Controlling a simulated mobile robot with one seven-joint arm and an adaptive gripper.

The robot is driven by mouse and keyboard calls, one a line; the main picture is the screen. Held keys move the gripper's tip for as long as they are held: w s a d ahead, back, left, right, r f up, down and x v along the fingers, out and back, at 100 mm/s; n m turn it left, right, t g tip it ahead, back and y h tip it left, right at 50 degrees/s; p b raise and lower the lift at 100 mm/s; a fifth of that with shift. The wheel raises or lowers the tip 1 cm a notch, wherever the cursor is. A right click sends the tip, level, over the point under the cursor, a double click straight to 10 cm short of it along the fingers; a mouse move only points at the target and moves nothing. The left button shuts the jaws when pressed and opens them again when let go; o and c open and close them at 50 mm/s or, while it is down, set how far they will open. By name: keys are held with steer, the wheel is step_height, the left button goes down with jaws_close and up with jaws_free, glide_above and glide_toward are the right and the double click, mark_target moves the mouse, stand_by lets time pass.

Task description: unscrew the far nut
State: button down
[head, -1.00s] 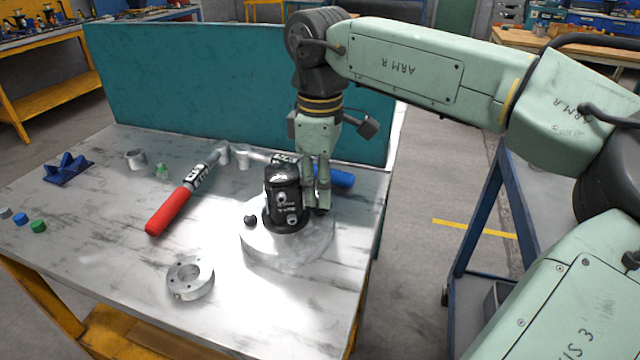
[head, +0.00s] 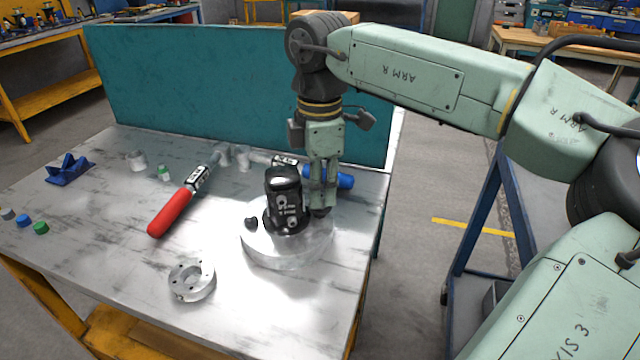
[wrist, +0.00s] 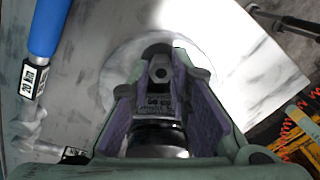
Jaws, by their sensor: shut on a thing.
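The black hydraulic motor (head: 284,198) stands upright on a round silver base plate (head: 262,250) on the table. A dark near nut (head: 251,222) sits at the left of its flange. My gripper (head: 320,204) points down at the right side of the motor, with its fingers shut on the far nut (head: 320,212) at the flange. Only a dark bit of that nut shows below the fingertips.
A red-handled tool (head: 172,211) and a blue-handled tool (head: 342,180) lie on the table, the blue one just behind my gripper. A silver ring (head: 192,281) lies in front. A blue bracket (head: 70,169) and small caps lie left. A teal panel (head: 240,95) stands behind.

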steer(key=shift+s, duration=0.1)
steer(key=n+p, duration=0.1)
steer(key=n, duration=0.3)
steer(key=shift+a+n, duration=0.1)
steer(key=shift+n, duration=0.2)
steer(key=c, duration=1.7)
jaws_free()
steer(key=shift+b, duration=0.3)
steer(key=m+b, duration=0.1)
steer(key=m, duration=0.2)
steer(key=shift+f, duration=0.1)
steer(key=shift+r+m, duration=0.2)
steer(key=shift+m, duration=0.7)
steer(key=m, duration=0.5)
steer(key=shift+m, duration=0.3)
